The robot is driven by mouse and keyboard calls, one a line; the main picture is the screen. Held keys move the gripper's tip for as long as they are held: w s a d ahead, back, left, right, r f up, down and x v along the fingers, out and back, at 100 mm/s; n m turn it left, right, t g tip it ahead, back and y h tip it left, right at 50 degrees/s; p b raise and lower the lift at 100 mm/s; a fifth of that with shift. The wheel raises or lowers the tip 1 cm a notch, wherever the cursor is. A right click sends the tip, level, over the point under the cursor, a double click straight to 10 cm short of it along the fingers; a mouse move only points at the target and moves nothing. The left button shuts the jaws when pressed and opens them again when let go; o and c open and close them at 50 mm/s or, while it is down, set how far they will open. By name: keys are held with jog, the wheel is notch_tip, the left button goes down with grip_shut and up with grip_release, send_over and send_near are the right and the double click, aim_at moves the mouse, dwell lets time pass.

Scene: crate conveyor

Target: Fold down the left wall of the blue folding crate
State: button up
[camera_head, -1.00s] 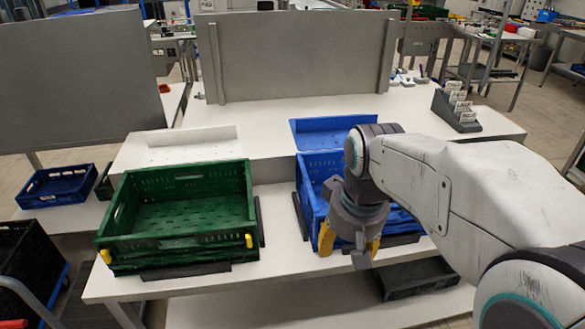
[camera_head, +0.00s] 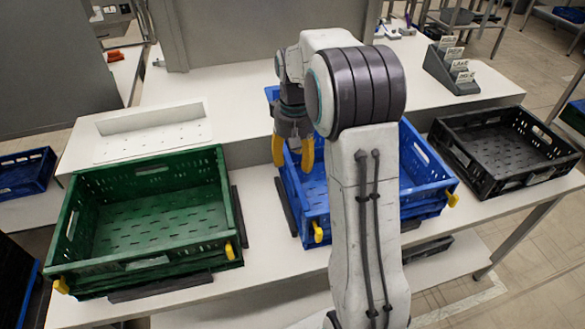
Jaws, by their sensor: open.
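The blue folding crate (camera_head: 428,196) stands on the white table, partly hidden behind my arm. Its right wall stands up, and yellow latches show at its front corners. Its left wall (camera_head: 296,196) shows just below my gripper (camera_head: 293,160) and appears upright. My gripper is open, with its yellow fingers pointing down on either side of the upper part of that wall. I cannot tell whether the fingers touch it.
A green crate (camera_head: 228,200) with yellow latches stands to the left, with a narrow gap of table between. A black crate (camera_head: 508,172) sits at the right. A white recessed tray (camera_head: 110,155) and a grey card holder (camera_head: 450,72) are behind.

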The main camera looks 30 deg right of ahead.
aim_at(295, 171)
jog(key=shift+f, duration=2.3)
jog(key=shift+o, duration=0.2)
grip_shut()
